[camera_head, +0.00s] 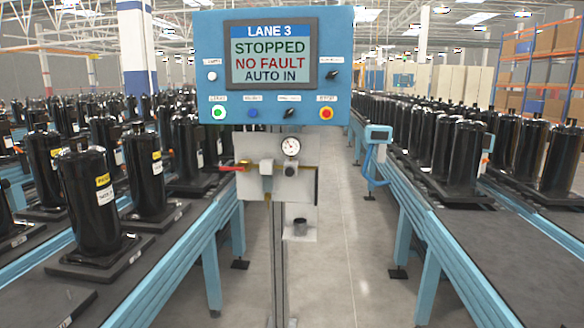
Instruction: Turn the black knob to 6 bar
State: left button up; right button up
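A blue control panel (206,38) stands on a post in the middle, its screen (271,55) reading "LANE 3 STOPPED NO FAULT AUTO IN". Below it, a grey plate carries a round white pressure gauge (291,146); its reading is too small to tell. A small dark round part (289,171) sits just under the gauge; I cannot tell whether it is the black knob. Two black selector knobs are on the panel, one right of the screen (332,76) and one in the lower row (289,114). Neither of my grippers is in view.
A red lever (224,169) sticks out left of the gauge. A small holder with a dark cup (300,226) hangs below. Conveyors with black compressors run along the left (160,262) and right (440,240). Grey floor (340,265) is free between them.

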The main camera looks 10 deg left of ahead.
aim_at(290, 170)
jog(key=i+l, duration=0.1)
jog(key=i, duration=1.1)
jog(key=i+l, duration=0.15)
jog(key=i, duration=1.05)
